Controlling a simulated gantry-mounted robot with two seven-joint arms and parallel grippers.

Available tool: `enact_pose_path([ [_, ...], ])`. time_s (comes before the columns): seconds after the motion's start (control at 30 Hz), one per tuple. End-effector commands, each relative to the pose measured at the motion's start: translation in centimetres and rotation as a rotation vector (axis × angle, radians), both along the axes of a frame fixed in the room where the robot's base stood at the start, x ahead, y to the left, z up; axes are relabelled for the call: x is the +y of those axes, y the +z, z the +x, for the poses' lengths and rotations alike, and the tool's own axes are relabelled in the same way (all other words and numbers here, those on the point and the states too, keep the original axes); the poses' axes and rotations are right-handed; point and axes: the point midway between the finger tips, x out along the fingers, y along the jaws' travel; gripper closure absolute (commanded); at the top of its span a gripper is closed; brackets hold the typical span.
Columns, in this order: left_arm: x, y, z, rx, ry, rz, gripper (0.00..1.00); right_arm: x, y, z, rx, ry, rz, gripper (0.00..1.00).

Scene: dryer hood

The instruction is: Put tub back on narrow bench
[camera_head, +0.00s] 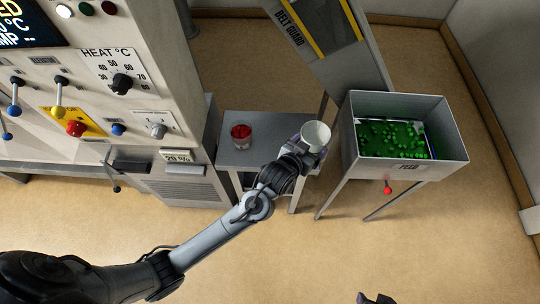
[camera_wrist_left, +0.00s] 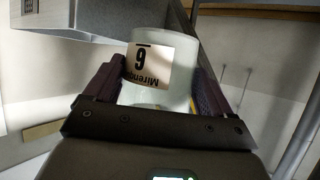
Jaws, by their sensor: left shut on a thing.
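The white tub (camera_head: 316,134) is held at the right end of the narrow bench (camera_head: 240,158), a small grey table. Whether its base touches the bench top cannot be told. My left gripper (camera_head: 308,146) is shut on it. In the left wrist view the tub (camera_wrist_left: 168,98) sits between both fingers of that gripper (camera_wrist_left: 160,100), with a label with a 6 facing the camera. My right gripper (camera_head: 375,299) shows only its tips at the bottom edge of the head view, apart and empty.
A tub with red contents (camera_head: 241,132) stands on the bench's left part. Right of the bench is the grey feed bin (camera_head: 405,172) with green pieces and a red knob below. The belt guard (camera_head: 330,45) rises behind. The control panel (camera_head: 120,100) stands left.

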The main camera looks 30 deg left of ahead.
Motion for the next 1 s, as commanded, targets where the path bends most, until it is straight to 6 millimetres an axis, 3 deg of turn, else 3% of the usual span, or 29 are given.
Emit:
enact_pose_path([
  [0.1, -0.3, -2.2, -0.6, -0.001, -0.002, 0.000, 0.60, 0.0, -1.6, 0.0, 0.000, 0.000, 0.000, 0.57],
  [0.33, 0.4, -4.3, -0.3, -0.002, 0.000, 0.003, 0.60, 0.1, -2.5, 0.1, -0.002, 0.001, 0.001, 0.57],
  [0.8, 6.8, -9.5, 5.5, -0.001, 0.000, 0.002, 0.60, 0.0, -3.7, 0.1, -0.002, 0.002, 0.000, 0.57],
  [1.0, 8.1, -10.6, 6.7, -0.001, -0.001, 0.002, 0.60, 0.0, -3.9, 0.1, -0.002, 0.002, -0.002, 0.57],
])
